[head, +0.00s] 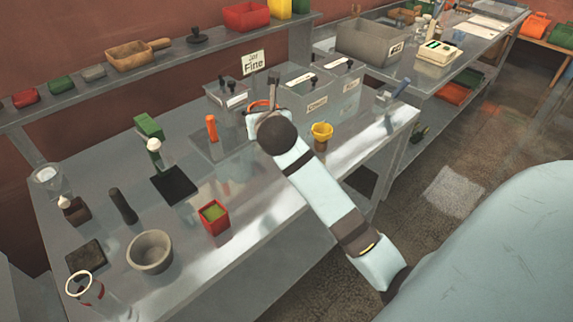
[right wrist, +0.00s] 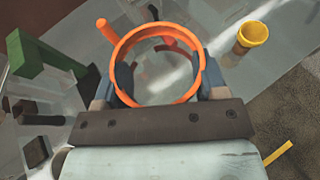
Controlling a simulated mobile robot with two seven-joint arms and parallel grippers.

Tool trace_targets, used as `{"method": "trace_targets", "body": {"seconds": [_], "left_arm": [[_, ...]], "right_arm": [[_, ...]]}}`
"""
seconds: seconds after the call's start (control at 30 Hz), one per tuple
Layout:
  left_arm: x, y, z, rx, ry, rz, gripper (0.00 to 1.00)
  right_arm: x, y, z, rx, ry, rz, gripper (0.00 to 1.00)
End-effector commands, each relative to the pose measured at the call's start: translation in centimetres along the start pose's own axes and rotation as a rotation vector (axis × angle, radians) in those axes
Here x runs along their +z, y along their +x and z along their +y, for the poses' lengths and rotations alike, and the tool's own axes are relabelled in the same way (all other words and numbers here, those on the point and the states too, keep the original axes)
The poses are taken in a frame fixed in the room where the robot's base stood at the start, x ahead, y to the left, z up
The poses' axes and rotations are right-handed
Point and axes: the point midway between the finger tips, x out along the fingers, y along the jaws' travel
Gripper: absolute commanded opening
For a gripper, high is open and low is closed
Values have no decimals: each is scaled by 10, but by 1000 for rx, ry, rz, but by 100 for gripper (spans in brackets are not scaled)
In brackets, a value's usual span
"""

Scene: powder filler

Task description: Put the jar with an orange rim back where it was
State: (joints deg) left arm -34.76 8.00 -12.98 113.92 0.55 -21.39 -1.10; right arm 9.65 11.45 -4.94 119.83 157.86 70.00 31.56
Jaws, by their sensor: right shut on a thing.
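The jar with an orange rim shows in the right wrist view (right wrist: 157,103) as a clear jar seen from above, its mouth open toward the camera. My right gripper (right wrist: 160,78) has one finger on each side of it and is shut on it just below the rim. In the head view a bit of the orange rim (head: 259,103) shows behind my right wrist, which hides the rest of the jar and the right gripper's fingers. The jar is over the back part of the metal table, in front of the grey bins. My left gripper is not in view.
Grey labelled bins (head: 308,97) and a "Fine" sign (head: 253,63) stand behind. An orange-handled tool (head: 211,128) is left of the gripper, a yellow cup (head: 321,134) right.

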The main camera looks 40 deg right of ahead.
Motion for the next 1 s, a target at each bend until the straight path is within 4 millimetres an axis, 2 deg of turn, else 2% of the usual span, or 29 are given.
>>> {"method": "trace_targets", "body": {"seconds": [0.07, 0.17, 0.6, 0.7, 0.87, 1.0], "left_arm": [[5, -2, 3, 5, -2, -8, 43], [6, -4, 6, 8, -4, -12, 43], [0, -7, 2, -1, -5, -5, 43], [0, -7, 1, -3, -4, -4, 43], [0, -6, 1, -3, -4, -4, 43], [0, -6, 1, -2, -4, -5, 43]], "right_arm": [[-3, -1, 1, 3, -4, 2, 38], [-17, 4, 1, 2, -8, 7, 38], [-121, 47, 0, 3, -7, 5, 38], [-135, 53, 0, 3, -6, 4, 38], [-146, 58, 1, 3, -5, 2, 38], [-166, 66, 1, 3, -7, 4, 38]]}}
